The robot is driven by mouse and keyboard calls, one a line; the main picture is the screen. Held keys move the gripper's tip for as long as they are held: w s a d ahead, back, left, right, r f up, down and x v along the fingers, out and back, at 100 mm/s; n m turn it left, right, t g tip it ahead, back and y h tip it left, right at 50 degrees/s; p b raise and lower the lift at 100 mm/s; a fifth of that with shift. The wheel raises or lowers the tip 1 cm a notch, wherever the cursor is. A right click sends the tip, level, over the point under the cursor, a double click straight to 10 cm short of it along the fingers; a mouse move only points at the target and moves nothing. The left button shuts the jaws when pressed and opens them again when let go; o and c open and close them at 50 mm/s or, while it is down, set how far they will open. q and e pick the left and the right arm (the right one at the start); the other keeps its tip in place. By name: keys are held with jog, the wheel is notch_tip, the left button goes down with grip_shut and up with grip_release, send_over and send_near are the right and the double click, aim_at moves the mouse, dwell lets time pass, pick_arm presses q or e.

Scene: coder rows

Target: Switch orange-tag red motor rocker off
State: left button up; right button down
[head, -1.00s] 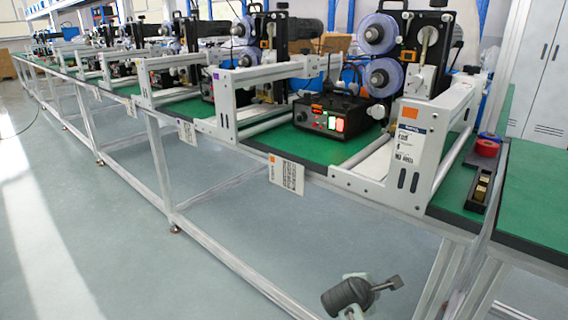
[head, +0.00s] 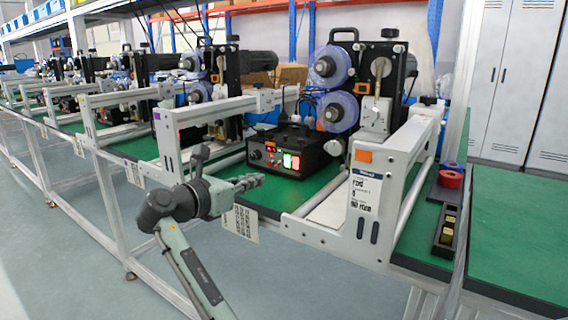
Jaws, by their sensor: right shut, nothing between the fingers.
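The orange-tag machine's black control box (head: 300,148) sits on the green bench top, its front panel facing me. Two small lit rockers (head: 291,161) sit side by side on the right of the panel. They are too small and bright to tell which way each is tipped. My right gripper (head: 256,181) is shut and empty. My left gripper is not in view.
A white frame with an orange label (head: 364,156) stands right of the box, and another white frame (head: 165,140) stands left. A printed code card (head: 240,222) hangs at the bench edge behind my gripper. Red and blue rolls (head: 451,175) lie at the right.

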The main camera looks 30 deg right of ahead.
send_near(295, 162)
jog(key=shift+w+d+f, duration=0.3)
jog(key=shift+d+f, duration=0.45)
jog(key=shift+d, duration=0.1)
jog(key=d, duration=0.1)
jog(key=w+d, duration=0.1)
jog(key=d, duration=0.1)
jog(key=shift+w+d+r, duration=0.15)
jog(key=shift+w+r, duration=0.05)
jog(key=shift+w+d, duration=0.2)
jog(key=shift+d, duration=0.25)
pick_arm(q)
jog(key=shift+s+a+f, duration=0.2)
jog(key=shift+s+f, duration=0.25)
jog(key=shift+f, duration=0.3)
